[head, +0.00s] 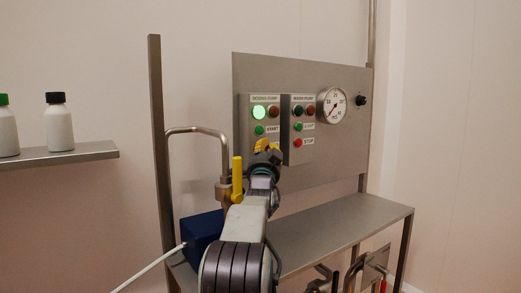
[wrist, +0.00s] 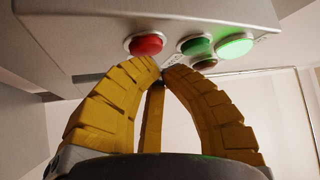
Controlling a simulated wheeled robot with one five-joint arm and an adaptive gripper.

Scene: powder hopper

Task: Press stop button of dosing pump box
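The dosing pump box (head: 246,120) is the left of two grey boxes on the steel panel. Its green lamp (head: 259,113) is lit, and a green start button (head: 260,130) sits below. My gripper (head: 266,146) covers the box's lower part in the head view, hiding the stop button there. In the wrist view the red stop button (wrist: 146,44) stands out from the box face, beside the green button (wrist: 195,45) and the lit lamp (wrist: 233,46). My gripper's yellow fingers (wrist: 161,72) come together at the tips, empty, just below and right of the red button; contact cannot be told.
The wash pump box (head: 290,125) with its own red stop button (head: 298,143) is close on the right. A gauge (head: 332,106) and black knob (head: 361,100) are farther right. A bent pipe with a yellow handle (head: 237,176) stands left of my arm. A steel shelf (head: 335,225) lies below.

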